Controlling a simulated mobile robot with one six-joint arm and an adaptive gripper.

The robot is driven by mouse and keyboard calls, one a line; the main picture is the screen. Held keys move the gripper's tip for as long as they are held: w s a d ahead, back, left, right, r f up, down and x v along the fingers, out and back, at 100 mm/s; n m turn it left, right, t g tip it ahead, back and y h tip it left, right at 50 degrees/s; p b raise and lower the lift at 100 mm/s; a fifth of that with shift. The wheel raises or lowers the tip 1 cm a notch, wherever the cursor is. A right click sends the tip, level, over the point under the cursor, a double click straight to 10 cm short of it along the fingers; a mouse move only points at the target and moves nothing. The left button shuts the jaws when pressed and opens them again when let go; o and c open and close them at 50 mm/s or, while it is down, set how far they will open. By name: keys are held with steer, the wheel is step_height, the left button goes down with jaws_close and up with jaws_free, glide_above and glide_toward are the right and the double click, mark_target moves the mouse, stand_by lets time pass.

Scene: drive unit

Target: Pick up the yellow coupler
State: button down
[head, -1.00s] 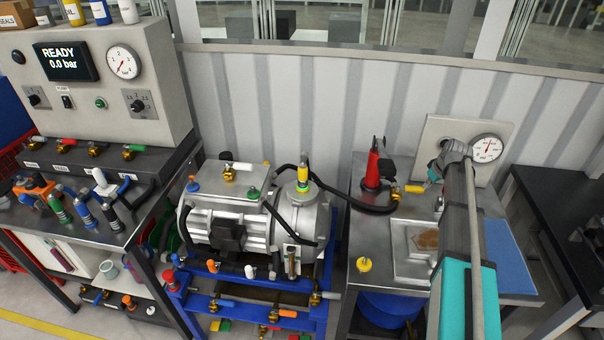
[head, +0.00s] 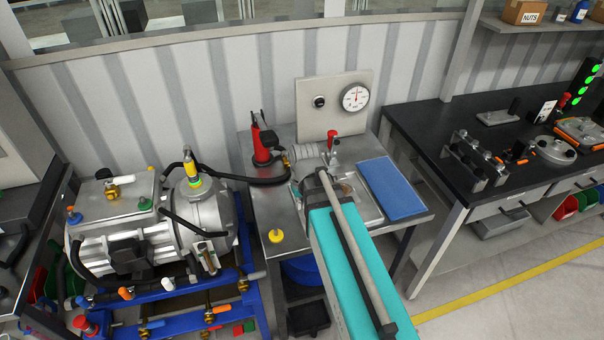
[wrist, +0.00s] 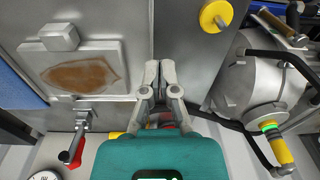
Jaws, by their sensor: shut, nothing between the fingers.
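Several yellow parts show, and I cannot tell for sure which is the coupler. A yellow cylinder (head: 190,166) with a green band stands upright on the drive unit (head: 120,235); it also shows in the wrist view (wrist: 281,150). A round yellow knob-like part (head: 276,236) with a short stub lies on the metal bench's front left; the wrist view shows it at the top (wrist: 213,16). A little yellow (wrist: 116,135) peeks out behind my gripper's housing. My gripper (wrist: 160,66) is shut and empty over the bench, apart from these parts. In the head view my arm hides the fingers.
A metal plate with a brown patch (wrist: 85,72), a red-handled clamp (head: 332,142) and a blue mat (head: 391,188) occupy the bench (head: 258,200). A red tool (head: 262,140) stands at the back. A black hose (head: 235,178) crosses to the drive unit. A black bench (head: 425,120) stands right.

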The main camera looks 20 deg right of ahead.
steer(key=shift+m, duration=0.5)
steer(key=s, duration=0.2)
steer(key=s+a, duration=0.1)
steer(key=s, duration=0.2)
steer(key=shift+s+a, duration=0.1)
steer(key=shift+a, duration=0.05)
